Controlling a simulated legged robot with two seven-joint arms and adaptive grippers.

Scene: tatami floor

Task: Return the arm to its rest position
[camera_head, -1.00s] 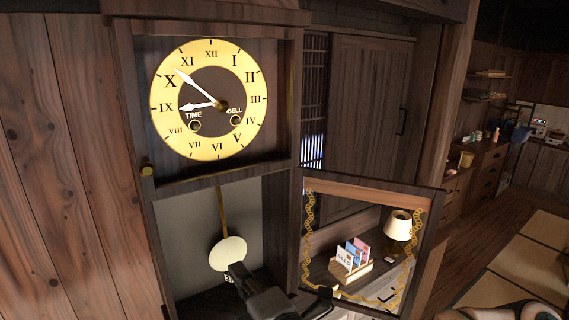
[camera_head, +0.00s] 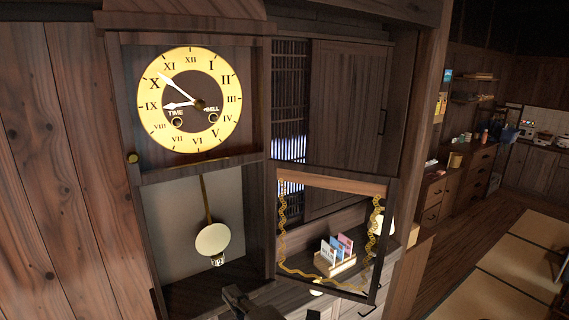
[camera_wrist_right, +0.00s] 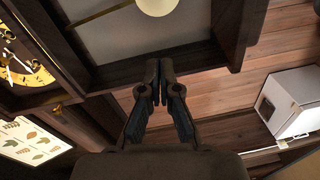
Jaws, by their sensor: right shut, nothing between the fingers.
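My right gripper (camera_head: 236,295) is at the bottom of the head view, just in front of the lower edge of the wall clock's case. In the right wrist view the right gripper (camera_wrist_right: 160,78) has its two fingers together with nothing between them. The clock's round yellow dial (camera_head: 190,60) has two white hands. Below it a pale pendulum disc (camera_head: 212,240) hangs in the open lower case, and the disc also shows in the right wrist view (camera_wrist_right: 157,6). My left gripper is not in view.
The clock's lower glass door (camera_head: 333,182) stands open to the right. Through it show a card holder (camera_head: 336,262) and a lamp (camera_head: 385,222). Shelves and cabinets (camera_head: 470,178) line the far right. Tatami floor (camera_head: 500,290) lies clear at lower right. A white box (camera_wrist_right: 290,102) shows in the wrist view.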

